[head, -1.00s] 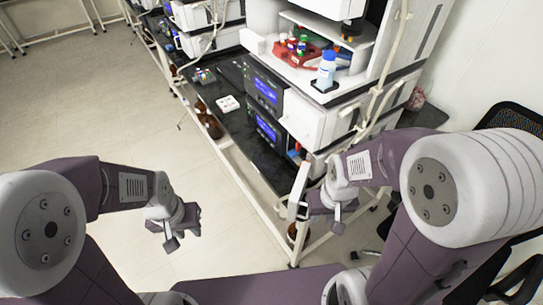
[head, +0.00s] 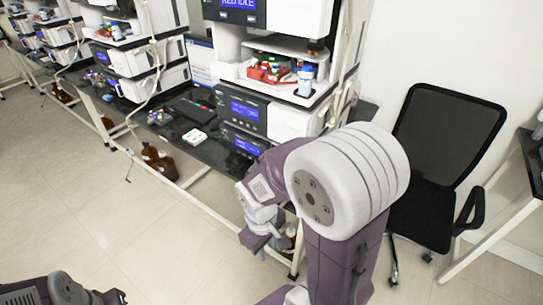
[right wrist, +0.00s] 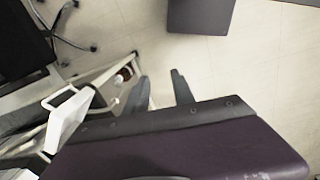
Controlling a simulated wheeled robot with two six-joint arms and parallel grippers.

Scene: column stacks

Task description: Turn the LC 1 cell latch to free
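The nearest instrument stack has white modules (head: 297,122) and dark front panels with lit blue screens (head: 245,108). I cannot make out a cell latch or an LC 1 label; my right arm covers the stack's lower part. My right gripper (head: 254,240) is in front of the stack's lower end, beside the bench edge. In the right wrist view its two fingers (right wrist: 160,92) are apart with nothing between them, over the floor. My left arm shows only at the bottom left of the head view, and its fingers cannot be made out.
A dark bench (head: 215,155) with white legs carries the stacks. Bottles and a red tray (head: 268,72) stand on the near stack. Brown bottles (head: 158,162) stand below. A black office chair (head: 445,140) is at right. The floor at left is clear.

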